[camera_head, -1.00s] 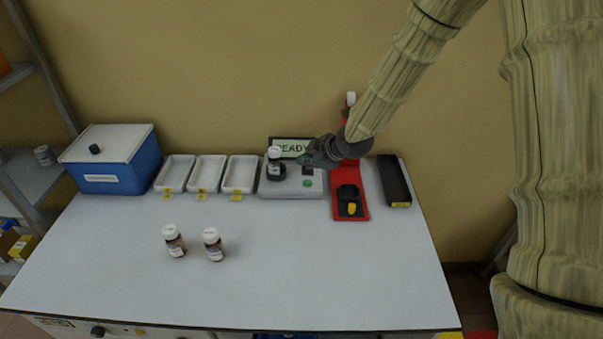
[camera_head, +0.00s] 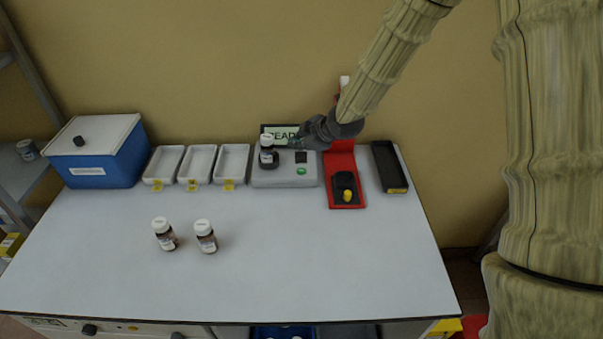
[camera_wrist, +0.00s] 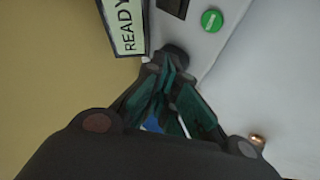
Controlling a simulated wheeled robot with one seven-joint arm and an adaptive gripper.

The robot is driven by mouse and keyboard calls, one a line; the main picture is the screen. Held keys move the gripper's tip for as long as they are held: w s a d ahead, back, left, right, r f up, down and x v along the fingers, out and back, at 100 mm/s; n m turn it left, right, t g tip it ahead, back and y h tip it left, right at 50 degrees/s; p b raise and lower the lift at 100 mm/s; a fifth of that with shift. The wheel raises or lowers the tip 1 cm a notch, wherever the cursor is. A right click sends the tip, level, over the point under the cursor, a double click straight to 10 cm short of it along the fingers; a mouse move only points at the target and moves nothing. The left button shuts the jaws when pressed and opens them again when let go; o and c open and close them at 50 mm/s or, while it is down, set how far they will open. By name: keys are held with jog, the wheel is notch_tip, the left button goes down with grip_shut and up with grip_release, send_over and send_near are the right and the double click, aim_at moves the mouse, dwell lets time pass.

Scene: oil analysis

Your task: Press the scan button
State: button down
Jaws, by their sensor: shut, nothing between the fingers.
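The grey analyser (camera_head: 262,181) stands at the back of the table, with a round green button (camera_head: 301,171) on its top. The button also shows in the wrist view (camera_wrist: 212,20), with a white mark on it. A display (camera_head: 271,128) reading READY rises at the analyser's back; it shows in the wrist view (camera_wrist: 127,27) too. A white-capped bottle (camera_head: 267,156) sits on the analyser's left part. My gripper (camera_head: 281,143) is shut and empty, above the back of the analyser beside the bottle. Its fingertips (camera_wrist: 170,72) are apart from the button.
Three white trays (camera_head: 163,165) with yellow tags and a blue box (camera_head: 105,164) stand to the left. A red stand (camera_head: 342,160) and a black tray (camera_head: 388,168) stand to the right. Two bottles (camera_head: 164,235) (camera_head: 206,237) stand on the otherwise clear table front.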

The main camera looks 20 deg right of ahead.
aim_at(299, 172)
jog(key=shift+f+b, duration=2)
jog(key=shift+f, duration=1.4)
jog(key=shift+f, duration=0.15)
jog(key=shift+f, duration=0.3)
jog(key=shift+f+b, duration=0.4)
jog(key=shift+r, duration=0.2)
jog(key=shift+r+p, duration=0.6)
jog(key=shift+r, duration=0.05)
jog(key=shift+r+p, duration=1.75)
jog(key=shift+r, duration=0.75)
